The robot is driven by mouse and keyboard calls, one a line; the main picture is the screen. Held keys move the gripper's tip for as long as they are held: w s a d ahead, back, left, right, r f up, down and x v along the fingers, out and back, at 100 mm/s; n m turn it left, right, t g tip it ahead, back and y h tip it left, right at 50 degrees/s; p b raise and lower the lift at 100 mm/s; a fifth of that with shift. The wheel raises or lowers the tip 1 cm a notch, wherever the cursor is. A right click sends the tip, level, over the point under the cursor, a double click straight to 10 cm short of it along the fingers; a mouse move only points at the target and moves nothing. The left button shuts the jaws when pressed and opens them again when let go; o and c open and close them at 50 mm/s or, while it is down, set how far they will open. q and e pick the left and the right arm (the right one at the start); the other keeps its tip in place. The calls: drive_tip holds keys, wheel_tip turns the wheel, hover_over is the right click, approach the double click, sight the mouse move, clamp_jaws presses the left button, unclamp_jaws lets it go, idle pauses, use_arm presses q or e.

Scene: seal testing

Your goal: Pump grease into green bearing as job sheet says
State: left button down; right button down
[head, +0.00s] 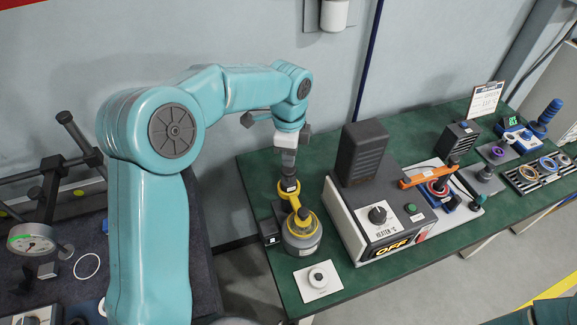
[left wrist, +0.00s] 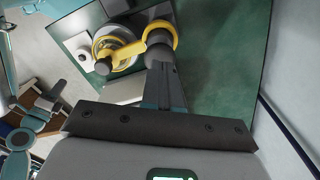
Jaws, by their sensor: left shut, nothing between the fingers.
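The grease pump is a grey pot with a yellow top (head: 302,238) on the near left part of the green table. Its yellow lever (head: 290,195) stands up toward my left gripper. In the left wrist view the pump (left wrist: 118,48) and the yellow lever ring (left wrist: 160,27) lie just past my fingers. My left gripper (head: 288,168) points down, shut and empty, at the dark lever end; I cannot tell whether it touches. A clipboard sheet (head: 487,98) at the far right seems to read "GREEN"; the number is too small to be sure. I cannot make out a green bearing clearly.
A heater box (head: 372,215) showing "OFF" stands right of the pump. An orange tool (head: 430,176) lies beyond it near a blue holder (head: 440,197). Several rings lie in a tray (head: 540,172) farther right. A white plate with a knob (head: 318,281) sits in front. A dial gauge (head: 31,239) stands left.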

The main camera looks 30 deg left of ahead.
use_arm(q)
drive_tip(key=shift+f, duration=0.15)
drive_tip(key=shift+f+b, duration=1.25)
drive_tip(key=shift+f, duration=0.5)
drive_tip(key=shift+r+p, duration=1.65)
drive_tip(key=shift+r, duration=0.25)
drive_tip(key=shift+r, duration=0.1)
wheel_tip(320, 180, up, 6)
drive_tip(key=p, duration=0.5)
